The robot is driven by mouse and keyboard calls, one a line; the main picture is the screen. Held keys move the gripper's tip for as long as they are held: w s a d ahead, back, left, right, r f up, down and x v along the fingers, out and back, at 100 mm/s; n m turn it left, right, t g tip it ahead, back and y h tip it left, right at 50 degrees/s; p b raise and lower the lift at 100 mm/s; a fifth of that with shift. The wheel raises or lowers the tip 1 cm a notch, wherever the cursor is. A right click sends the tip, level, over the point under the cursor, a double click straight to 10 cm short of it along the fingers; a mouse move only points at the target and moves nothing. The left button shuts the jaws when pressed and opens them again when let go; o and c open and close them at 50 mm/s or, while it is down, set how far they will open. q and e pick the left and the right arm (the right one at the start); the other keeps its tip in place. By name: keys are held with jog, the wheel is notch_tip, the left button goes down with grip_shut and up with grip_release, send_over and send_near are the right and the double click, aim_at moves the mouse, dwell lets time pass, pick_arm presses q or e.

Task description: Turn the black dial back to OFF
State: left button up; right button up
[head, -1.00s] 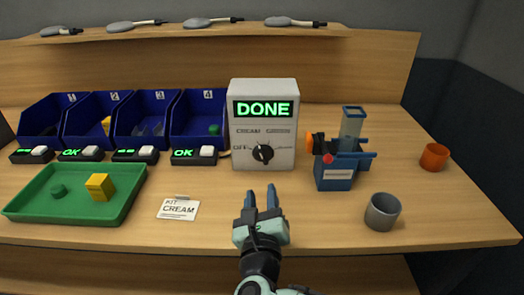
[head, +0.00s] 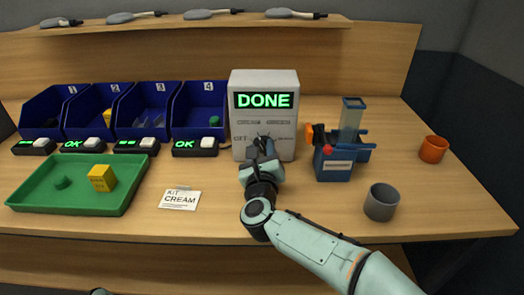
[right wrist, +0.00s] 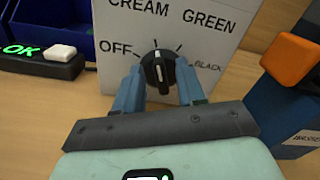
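The black dial (right wrist: 158,70) is on the front of a white box (head: 264,82) whose screen reads DONE in green. In the right wrist view, OFF is printed left of the dial, CREAM and GREEN above, BLACK to the right. The dial's white mark is near the top, tilted slightly left, not toward OFF. My right gripper (head: 263,148) is at the box front, fingers open on either side of the dial. Whether a finger touches it, I cannot tell. In the head view the gripper mostly hides the dial.
Right of the box stands a blue device (head: 335,160) with an orange part, close to my right gripper. A grey cup (head: 382,203) and orange cup (head: 433,149) are farther right. A green tray (head: 122,195), a KIT CREAM card (head: 180,200) and blue bins (head: 200,105) are left.

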grip_shut()
pick_arm(q)
jog(key=shift+w+r, duration=0.1)
pick_arm(e)
jog(key=shift+n, duration=0.6)
jog(key=n+p, duration=0.1)
jog(key=n, duration=0.1)
jog(key=n+p, duration=0.1)
jog(key=n, duration=0.1)
jog(key=shift+a+f+n, duration=0.1)
jog(key=shift+a+n, duration=0.1)
jog(key=shift+n, duration=0.1)
pick_arm(q)
jog(key=s+d+r+g+h+p, duration=0.1)
jog(key=s+d+r, duration=0.1)
jog(key=s+r, duration=0.1)
jog(key=shift+s+d+r, duration=0.35)
jog(key=shift+s, duration=0.45)
pick_arm(e)
jog(key=shift+a+f+n, duration=0.1)
jog(key=shift+f+n, duration=0.1)
jog(key=shift+n, duration=1.5)
pick_arm(q)
jog(key=shift+s, duration=0.1)
